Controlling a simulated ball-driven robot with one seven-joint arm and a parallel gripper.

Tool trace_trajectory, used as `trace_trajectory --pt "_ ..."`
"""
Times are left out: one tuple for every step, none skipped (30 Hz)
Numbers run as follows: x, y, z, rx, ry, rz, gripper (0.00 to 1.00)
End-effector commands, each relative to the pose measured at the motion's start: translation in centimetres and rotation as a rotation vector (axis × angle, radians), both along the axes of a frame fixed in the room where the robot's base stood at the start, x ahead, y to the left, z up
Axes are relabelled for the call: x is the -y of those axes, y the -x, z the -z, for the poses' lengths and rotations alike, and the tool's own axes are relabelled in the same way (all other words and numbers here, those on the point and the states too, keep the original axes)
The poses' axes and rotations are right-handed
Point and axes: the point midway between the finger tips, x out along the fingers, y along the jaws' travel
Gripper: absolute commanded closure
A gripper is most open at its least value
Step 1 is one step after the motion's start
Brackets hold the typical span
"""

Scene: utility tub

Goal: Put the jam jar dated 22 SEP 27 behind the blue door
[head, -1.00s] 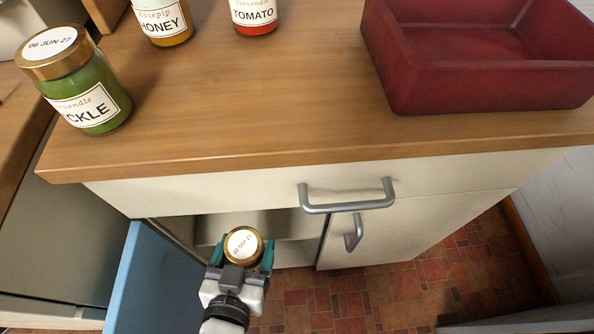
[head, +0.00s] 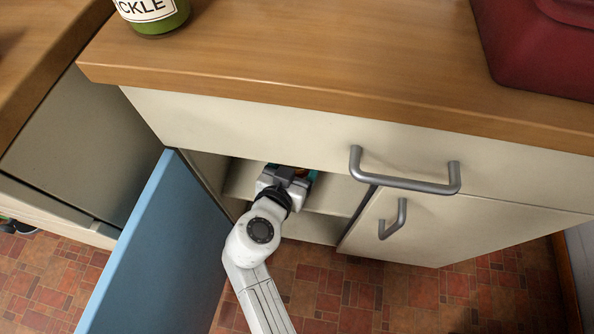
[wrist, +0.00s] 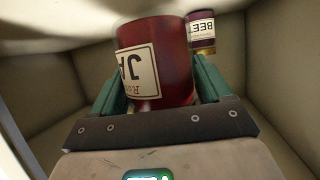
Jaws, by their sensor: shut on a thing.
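The jam jar (wrist: 172,45) is dark red with a cream label on which "JA" shows. My gripper (wrist: 160,82) is shut on it, with a teal finger on either side. In the head view my gripper (head: 298,173) reaches inside the cabinet opening beside the blue door (head: 165,255), which stands wide open. There the jar is mostly hidden by the gripper and cabinet front, and its date is not readable now. I cannot tell whether the jar touches the shelf (head: 328,200).
A dark jar labelled "BEE…" (wrist: 202,32) stands inside the cabinet behind the jam jar, near the right finger. The worktop (head: 300,75) overhangs the opening. Handles (head: 405,180) project to the right. A pickle jar (head: 155,15) and a red basin (head: 545,45) are on top.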

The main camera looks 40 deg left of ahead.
Motion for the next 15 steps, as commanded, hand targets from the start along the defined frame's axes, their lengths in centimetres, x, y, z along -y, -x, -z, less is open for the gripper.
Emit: trace_trajectory --pt "-0.1 -0.2 0.1 0.002 -0.002 0.0 0.78" --pt "-0.2 -0.3 0.2 0.002 -0.002 0.0 0.78" --pt "-0.2 -0.5 0.5 0.002 -0.001 0.001 0.78" --pt "-0.3 -0.6 0.8 0.002 -0.001 0.001 0.78" --pt "-0.4 -0.8 1.2 0.001 -0.001 0.001 0.78" --pt "-0.4 -0.8 1.9 0.001 0.002 -0.001 0.78" --pt "-0.4 -0.7 2.5 0.001 0.001 -0.002 0.78" --pt "-0.4 -0.7 2.9 0.001 0.001 -0.002 0.78" --pt "-0.4 -0.8 3.5 0.0 0.001 0.0 0.78" --pt "-0.4 -0.8 3.8 0.001 0.002 0.0 0.78" --pt "-0.4 -0.8 4.0 0.0 0.001 0.0 0.78" --pt "-0.4 -0.8 4.0 0.001 0.0 -0.001 0.78" --pt "-0.4 -0.8 4.0 0.002 -0.001 -0.001 0.78" --pt "-0.4 -0.7 3.9 0.001 -0.002 -0.001 0.78" --pt "-0.4 -0.8 3.9 0.001 -0.002 -0.001 0.78"
